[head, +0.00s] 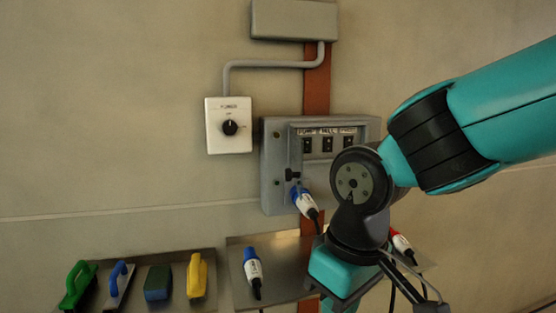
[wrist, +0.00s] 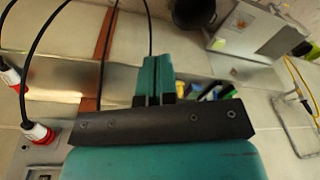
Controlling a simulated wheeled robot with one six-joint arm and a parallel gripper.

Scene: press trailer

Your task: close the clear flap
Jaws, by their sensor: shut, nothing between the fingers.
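The grey switch panel (head: 270,195) is on the wall in the head view, with a recess of several black labelled switches (head: 327,144). I cannot clearly make out the clear flap; a pale upright strip at the left of the recess may be its edge. My gripper (head: 328,300) hangs below and in front of the panel, pointing down, apart from the switches. My wrist hides the panel's lower right part. In the wrist view my gripper (wrist: 153,78) is shut and empty, its teal fingers together. A corner of the panel (wrist: 45,155) shows there at lower left.
A blue plug (head: 303,199) sits in the panel; another blue plug (head: 252,266) lies on a metal shelf. A red plug (head: 401,242) shows right of my wrist. A tray (head: 110,268) holds brushes and a sponge. A white rotary switch (head: 229,126) is left of the panel.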

